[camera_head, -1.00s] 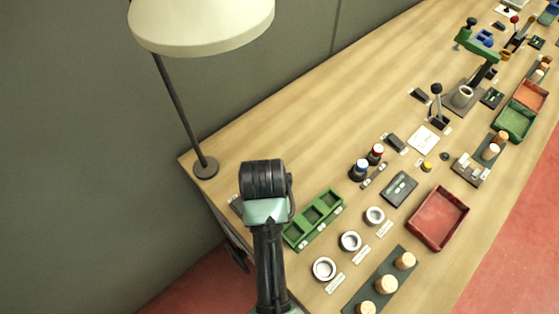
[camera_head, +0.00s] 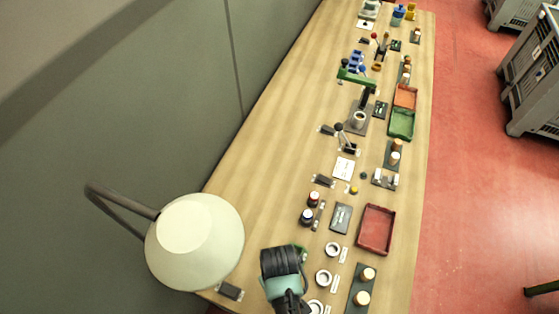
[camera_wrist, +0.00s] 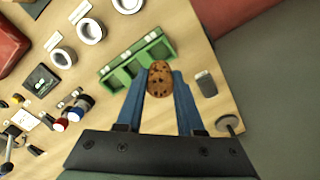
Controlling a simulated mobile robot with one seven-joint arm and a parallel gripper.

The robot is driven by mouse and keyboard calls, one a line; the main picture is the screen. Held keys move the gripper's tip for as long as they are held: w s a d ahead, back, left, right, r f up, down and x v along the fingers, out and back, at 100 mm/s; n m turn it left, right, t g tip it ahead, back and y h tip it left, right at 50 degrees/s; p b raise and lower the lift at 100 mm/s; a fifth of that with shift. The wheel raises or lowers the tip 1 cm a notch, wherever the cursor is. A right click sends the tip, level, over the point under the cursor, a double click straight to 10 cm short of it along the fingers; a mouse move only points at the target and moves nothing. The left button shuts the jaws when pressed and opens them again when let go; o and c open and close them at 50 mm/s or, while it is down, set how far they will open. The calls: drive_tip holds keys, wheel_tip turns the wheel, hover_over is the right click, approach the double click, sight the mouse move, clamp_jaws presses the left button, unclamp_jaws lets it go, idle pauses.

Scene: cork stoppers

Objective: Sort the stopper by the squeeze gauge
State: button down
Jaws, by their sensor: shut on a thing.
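My gripper (camera_wrist: 162,86) is shut on a speckled brown cork stopper (camera_wrist: 159,74), whose round end shows between the blue fingers in the wrist view. The stopper is beside or over one end of the green three-compartment tray (camera_wrist: 104,72); its height above the tray is unclear. In the head view my wrist (camera_head: 283,268) hides the fingers, the held stopper and most of the tray. I cannot tell for certain which device is the squeeze gauge.
White rings (camera_head: 333,249) with labels stand right of my wrist. The lamp (camera_head: 195,240) is at left.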

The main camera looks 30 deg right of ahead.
drive_tip(key=shift+f+b, duration=3.3)
drive_tip(key=shift+b, duration=0.25)
drive_tip(key=shift+f+b, duration=0.65)
drive_tip(key=shift+f, duration=0.45)
